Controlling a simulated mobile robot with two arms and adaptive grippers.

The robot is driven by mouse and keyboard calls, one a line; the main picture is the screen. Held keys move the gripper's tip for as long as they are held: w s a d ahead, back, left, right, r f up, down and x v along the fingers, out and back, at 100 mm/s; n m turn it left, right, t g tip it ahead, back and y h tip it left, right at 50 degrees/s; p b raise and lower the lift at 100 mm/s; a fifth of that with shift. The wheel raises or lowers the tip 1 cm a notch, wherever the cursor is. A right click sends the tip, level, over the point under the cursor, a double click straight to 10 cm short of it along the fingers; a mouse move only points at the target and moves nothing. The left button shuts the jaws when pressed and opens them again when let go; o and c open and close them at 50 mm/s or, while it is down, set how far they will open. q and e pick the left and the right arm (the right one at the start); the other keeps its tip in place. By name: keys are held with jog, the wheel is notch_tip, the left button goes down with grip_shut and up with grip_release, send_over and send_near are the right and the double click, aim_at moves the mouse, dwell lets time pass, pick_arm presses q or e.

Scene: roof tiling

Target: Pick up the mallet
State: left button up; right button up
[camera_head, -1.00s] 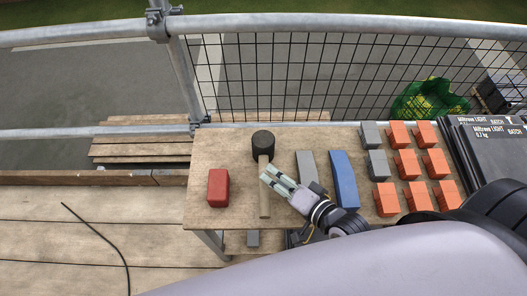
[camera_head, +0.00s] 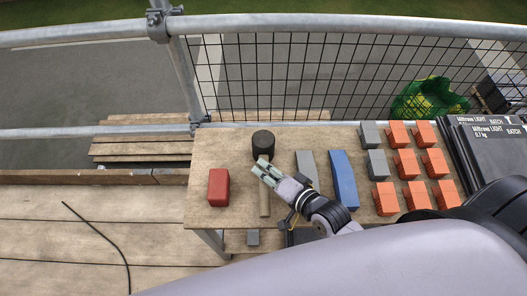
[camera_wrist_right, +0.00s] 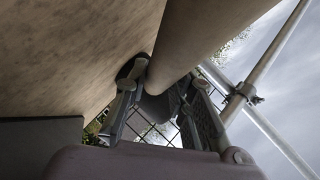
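The mallet lies on the wooden table, with its dark round head (camera_head: 263,142) toward the railing and its pale wooden handle (camera_head: 265,204) toward me. My right gripper (camera_head: 261,167) is over the handle just below the head and hides that stretch of it. In the right wrist view, the handle (camera_wrist_right: 198,30) runs down from the top toward the space between the fingers (camera_wrist_right: 163,95). The fingers are spread apart, with the handle close to the left finger; whether they touch is unclear. My left gripper is not in view.
A red block (camera_head: 218,187) lies left of the mallet. A grey bar (camera_head: 307,168) and a blue bar (camera_head: 344,180) lie right of it, then several orange blocks (camera_head: 407,164). Black tile stacks (camera_head: 487,150) stand far right. A mesh railing (camera_head: 300,75) runs behind the table (camera_head: 235,140).

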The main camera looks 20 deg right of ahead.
grip_shut()
jog(key=shift+r, duration=0.1)
dwell(0.4)
jog(key=shift+r, duration=0.15)
notch_tip(320, 180, up, 20)
jog(key=p, duration=0.4)
jog(key=shift+w, duration=0.1)
